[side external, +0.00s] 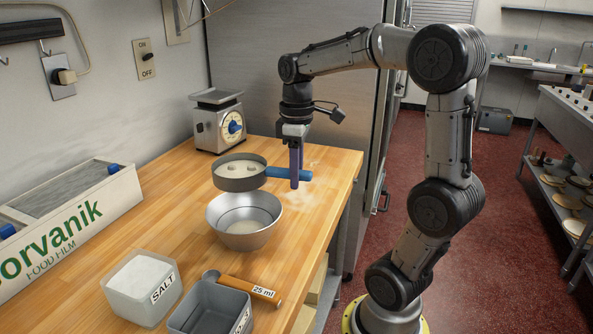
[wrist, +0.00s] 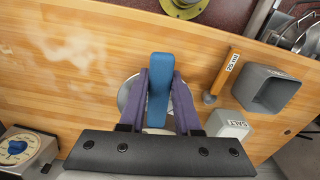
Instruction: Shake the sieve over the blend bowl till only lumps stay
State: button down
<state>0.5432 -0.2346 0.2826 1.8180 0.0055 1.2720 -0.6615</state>
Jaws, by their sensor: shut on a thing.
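The sieve (side external: 227,184) is a round grey drum with a blue handle (side external: 282,174). Pale lumps show inside it on a light mesh. My gripper (side external: 297,182) is shut on the handle, and its purple fingers flank the blue handle in the wrist view (wrist: 159,95). The sieve is held roughly level above the metal blend bowl (side external: 243,235), apart from it and slightly toward its left. Some pale powder lies in the bowl. In the wrist view the sieve's drum is hidden and only part of the bowl's rim (wrist: 124,97) shows.
A salt tub (side external: 122,297), a grey tub (side external: 187,321) and a wooden-handled 25 ml scoop (side external: 247,290) stand in front of the bowl. A scale (side external: 206,130) stands behind, a food film box (side external: 80,222) at left. Pale powder dusts the table (side external: 330,178) right of the bowl.

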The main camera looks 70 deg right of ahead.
jog(key=shift+f, duration=2.85)
jog(key=shift+s+d, duration=0.15)
jog(key=shift+s, duration=1.1)
